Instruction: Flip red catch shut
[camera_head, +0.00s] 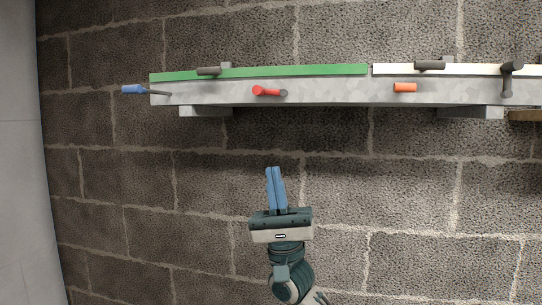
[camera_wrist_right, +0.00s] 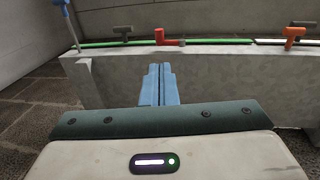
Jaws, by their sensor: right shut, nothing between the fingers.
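The red catch (camera_head: 268,91) sits on the grey metal rail (camera_head: 330,92), left of its middle. Its red arm lies to the left of a dark round pivot. In the right wrist view the red catch (camera_wrist_right: 168,39) shows on top of the rail, beyond my fingertips. My right gripper (camera_head: 275,169) is shut and empty, with blue fingers pointing at the rail. It is apart from the rail and below the catch in the head view. The right wrist view also shows the shut fingers (camera_wrist_right: 157,68). My left gripper is not in view.
A green strip (camera_head: 300,71) and a white strip (camera_head: 470,70) run along the rail. A blue-handled lever (camera_head: 133,89) sticks out at the left end. An orange handle (camera_head: 405,87) and dark handles (camera_head: 430,65) stand to the right. Bare block surface lies around my gripper.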

